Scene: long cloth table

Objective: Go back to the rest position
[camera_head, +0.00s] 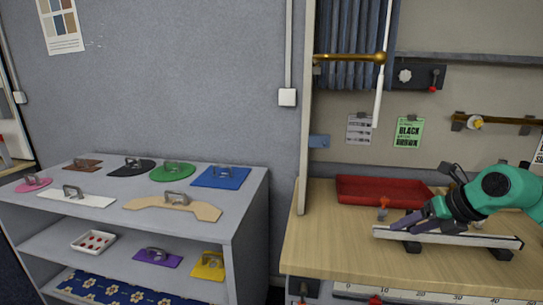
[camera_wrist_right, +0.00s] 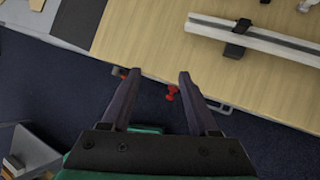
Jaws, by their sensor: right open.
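The fingers point towards the bench's front edge, where a small red knob (camera_wrist_right: 171,93) shows beyond the right finger's inner side. My left gripper is in neither view.
A red tray (camera_head: 380,190) lies at the back of the bench. A grey shelf (camera_head: 100,215) on the left carries several flat coloured pieces with handles, such as a blue one (camera_head: 221,177). The bench's left front part is clear. A curtain (camera_head: 355,45) hangs above.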

